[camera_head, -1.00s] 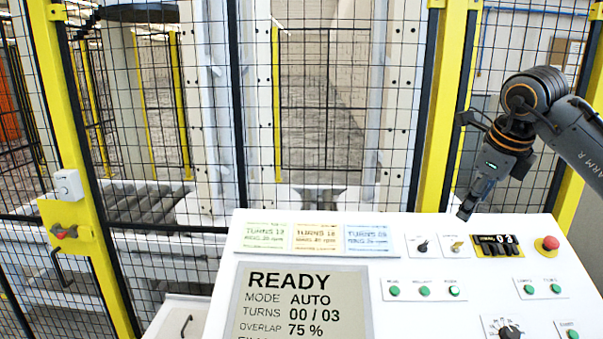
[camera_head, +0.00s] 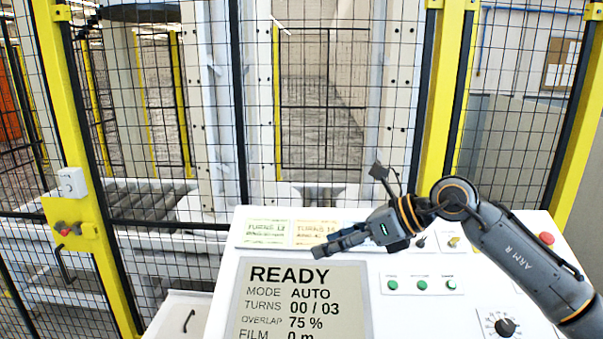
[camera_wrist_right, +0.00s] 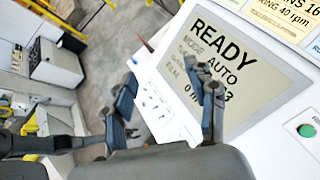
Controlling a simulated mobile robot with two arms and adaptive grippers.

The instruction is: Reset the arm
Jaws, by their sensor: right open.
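My right arm, marked "ARM R", reaches in from the right in the head view. Its right gripper (camera_head: 322,247) hangs over the top of the control panel, above the upper edge of the screen, pointing left. In the right wrist view the two fingers of the right gripper (camera_wrist_right: 165,100) stand apart with nothing between them. The screen (camera_head: 300,300) reads READY, MODE AUTO, TURNS 00 / 03, OVERLAP 75 %. The white control panel (camera_head: 228,270) is partly hidden by the arm. My left gripper does not show.
Green buttons (camera_head: 393,285), a black dial (camera_head: 505,328) and a red stop button (camera_head: 546,238) sit on the panel. A yellow-framed mesh fence (camera_head: 440,120) stands behind it, with a roller conveyor (camera_head: 140,200) beyond. A yellow latch plate (camera_head: 78,222) is at the left.

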